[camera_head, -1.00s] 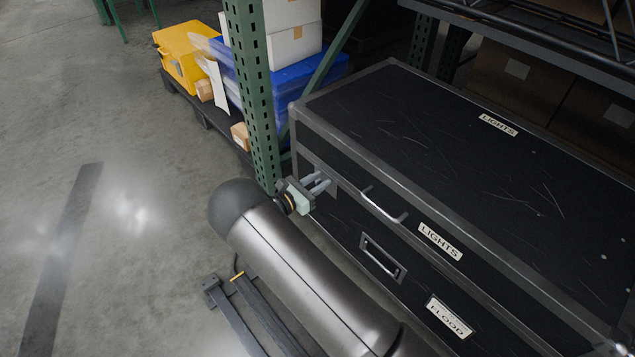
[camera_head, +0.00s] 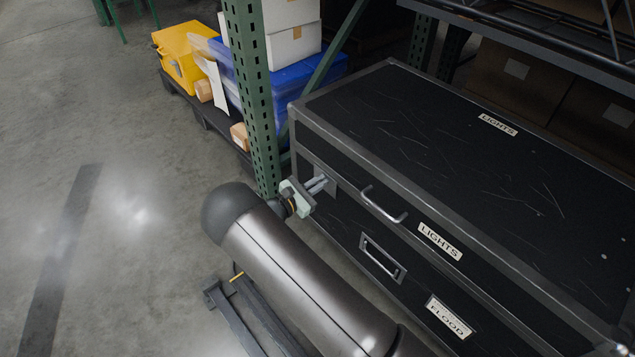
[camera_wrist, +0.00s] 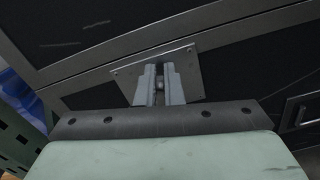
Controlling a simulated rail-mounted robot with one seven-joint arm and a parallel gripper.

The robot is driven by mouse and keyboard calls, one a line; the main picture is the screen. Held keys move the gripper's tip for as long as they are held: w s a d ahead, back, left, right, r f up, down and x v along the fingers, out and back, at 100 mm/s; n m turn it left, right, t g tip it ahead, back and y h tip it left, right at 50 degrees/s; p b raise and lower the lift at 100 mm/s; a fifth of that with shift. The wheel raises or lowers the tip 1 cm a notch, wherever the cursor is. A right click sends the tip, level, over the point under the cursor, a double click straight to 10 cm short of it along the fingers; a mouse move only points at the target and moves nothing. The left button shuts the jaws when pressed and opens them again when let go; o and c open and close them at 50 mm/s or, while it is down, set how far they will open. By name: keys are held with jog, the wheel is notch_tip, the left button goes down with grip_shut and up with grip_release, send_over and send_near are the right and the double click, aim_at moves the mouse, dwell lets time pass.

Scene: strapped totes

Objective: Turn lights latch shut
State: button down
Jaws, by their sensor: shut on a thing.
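The black case (camera_head: 420,135) with grey metal edging carries LIGHTS labels on its lid and front. Its latch plate (camera_head: 322,175) is on the front face near the left corner. In the wrist view the plate (camera_wrist: 187,74) looks tilted in the picture, with screws at its corners. My gripper (camera_head: 316,186) is at this plate, its two fingers (camera_wrist: 160,85) close together and shut on the small latch knob between them. The fingers hide most of the latch, so its exact angle cannot be told.
A pull handle (camera_head: 384,206) sits right of the latch, above a recessed handle (camera_head: 382,259) and a FLOOD label (camera_head: 448,316). A green rack post (camera_head: 252,100) stands close left of my gripper. Blue and yellow totes (camera_head: 184,58) are behind. The floor at left is clear.

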aim_at(332, 187)
jog(key=m, duration=0.2)
jog(key=m+b, duration=0.1)
jog(key=m, duration=0.2)
jog(key=s+d+f+m, duration=0.1)
jog(key=m, duration=0.2)
jog(key=m+b, duration=0.1)
jog(key=m, duration=0.1)
jog(key=f+m, duration=0.1)
jog(key=shift+s+d+m+b, duration=0.1)
jog(key=shift+s+m+b, duration=0.2)
jog(key=shift+m, duration=0.1)
jog(key=shift+f+m+b, duration=0.2)
jog(key=shift+m+b, duration=0.05)
jog(key=shift+m, duration=0.6)
jog(key=shift+f+m+b, duration=0.15)
jog(key=shift+m+b, duration=0.1)
jog(key=shift+m, duration=0.6)
jog(key=c, duration=1.6)
grip_release()
jog(key=shift+o, duration=0.2)
jog(key=p+v, duration=0.4)
jog(key=v, duration=1.3)
jog(key=shift+s, duration=0.2)
